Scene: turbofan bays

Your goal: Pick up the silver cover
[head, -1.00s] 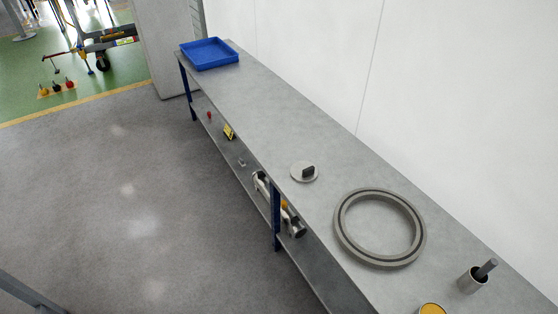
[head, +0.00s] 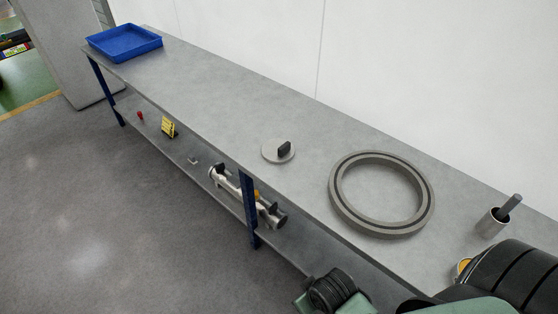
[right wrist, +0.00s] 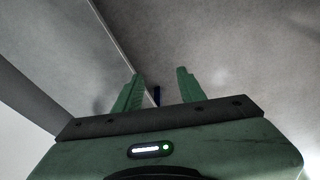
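The silver cover (head: 270,153) is a flat round disc with a dark block-shaped handle. It lies on the grey workbench (head: 225,105), left of a large grey ring, in the head view. My right gripper (right wrist: 160,85) shows in the right wrist view with its two green fingers spread apart and nothing between them. The cover is not seen in that view. In the head view, dark and green parts of my arm show at the bottom right, in front of the bench edge. My left gripper is not in view.
The large ring (head: 345,215) lies right of the cover. A metal cup (head: 491,224) with a rod stands farther right, near a yellow-topped can (head: 463,265). A blue tray (head: 124,43) sits at the far left end. The lower shelf holds a yellow item (head: 169,127) and metal parts.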

